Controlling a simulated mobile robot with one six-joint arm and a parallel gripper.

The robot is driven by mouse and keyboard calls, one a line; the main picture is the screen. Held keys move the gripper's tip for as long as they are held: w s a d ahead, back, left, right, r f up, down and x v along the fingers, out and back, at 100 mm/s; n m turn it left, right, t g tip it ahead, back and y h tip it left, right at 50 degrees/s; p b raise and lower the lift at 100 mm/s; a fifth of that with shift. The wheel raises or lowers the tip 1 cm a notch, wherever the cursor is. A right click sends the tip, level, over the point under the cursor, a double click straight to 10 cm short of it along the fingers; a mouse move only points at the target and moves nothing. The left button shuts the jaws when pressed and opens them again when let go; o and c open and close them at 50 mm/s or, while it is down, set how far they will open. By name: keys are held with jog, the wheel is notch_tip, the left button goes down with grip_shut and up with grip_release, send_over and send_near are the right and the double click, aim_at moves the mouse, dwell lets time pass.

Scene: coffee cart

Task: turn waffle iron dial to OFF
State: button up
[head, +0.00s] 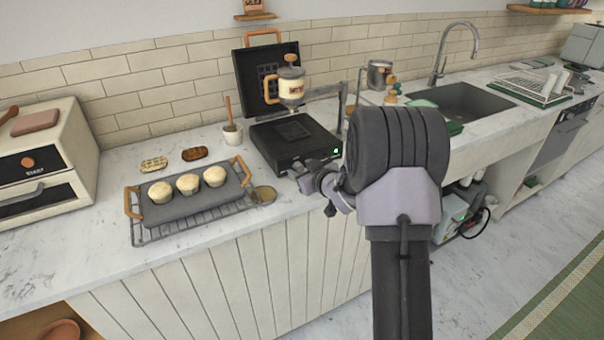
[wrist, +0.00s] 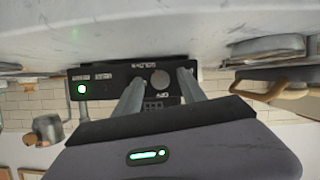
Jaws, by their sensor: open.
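The black waffle iron (head: 290,140) stands on the counter with its lid (head: 262,82) raised. In the wrist view, which appears upside down, its front panel shows a round grey dial (wrist: 160,77), pale lettering and a lit green light (wrist: 82,88). An OFF-like marking is beside the dial. My gripper (head: 300,172) is at the front of the iron. In the wrist view my open gripper (wrist: 160,80) has one finger on each side of the dial. I cannot tell whether either finger touches it. The dial is hidden in the head view.
A dark tray (head: 190,205) with three muffins sits on a wire rack left of the iron. A batter dispenser (head: 291,85) stands over the iron. A small round dish (head: 265,195) lies near the tray. The sink (head: 460,102) is to the right.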

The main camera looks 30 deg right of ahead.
jog(key=shift+w, duration=0.2)
grip_shut()
